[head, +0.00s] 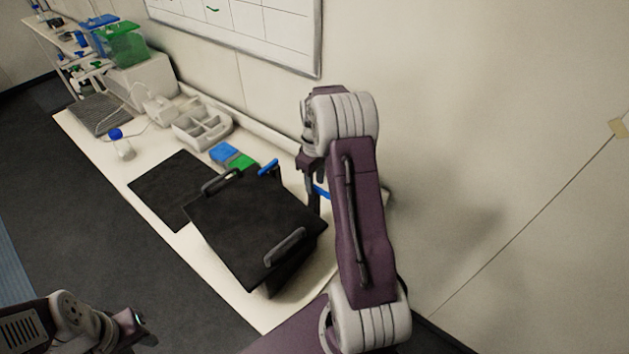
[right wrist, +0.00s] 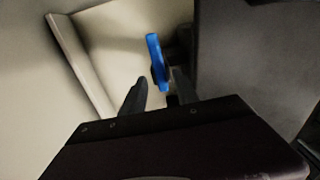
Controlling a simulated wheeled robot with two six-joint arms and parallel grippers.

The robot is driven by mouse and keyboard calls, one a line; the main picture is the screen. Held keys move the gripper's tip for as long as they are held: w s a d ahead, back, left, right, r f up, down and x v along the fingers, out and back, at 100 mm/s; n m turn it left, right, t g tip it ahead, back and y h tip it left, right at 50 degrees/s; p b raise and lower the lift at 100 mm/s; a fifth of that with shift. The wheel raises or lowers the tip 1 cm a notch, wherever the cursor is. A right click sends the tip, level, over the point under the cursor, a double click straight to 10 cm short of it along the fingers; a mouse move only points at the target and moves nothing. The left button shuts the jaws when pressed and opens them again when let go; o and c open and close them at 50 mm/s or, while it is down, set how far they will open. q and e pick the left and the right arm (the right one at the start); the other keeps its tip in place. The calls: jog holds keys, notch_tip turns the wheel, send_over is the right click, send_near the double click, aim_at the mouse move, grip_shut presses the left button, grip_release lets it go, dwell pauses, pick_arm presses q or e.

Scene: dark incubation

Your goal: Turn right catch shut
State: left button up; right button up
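A black box (head: 255,222) with grey handles stands on the white bench, its dark lid facing up. It has two blue catches on its far side. The left catch (head: 268,167) is in plain view; the right catch (head: 321,192) is partly hidden by my right gripper (head: 314,190). In the right wrist view the blue right catch (right wrist: 156,62) stands just beyond and between the two fingertips (right wrist: 158,88), which are apart. I cannot tell whether a finger touches it. My left gripper (head: 138,325) is low at the left, away from the box, its fingers unclear.
A black mat (head: 177,188) lies left of the box. Blue (head: 224,152) and green (head: 242,162) blocks lie behind it. A grey compartment tray (head: 203,125) and a blue-capped bottle (head: 122,145) stand farther along the bench (head: 215,298). The wall is close behind my right arm.

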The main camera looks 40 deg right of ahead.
jog(key=shift+s+f, duration=0.2)
jog(key=shift+s, duration=0.05)
jog(key=shift+s+a, duration=0.1)
jog(key=shift+s, duration=0.2)
pick_arm(q)
jog(key=shift+s+r, duration=0.15)
jog(key=shift+s, duration=0.1)
pick_arm(e)
jog(key=shift+w, duration=0.25)
grip_shut()
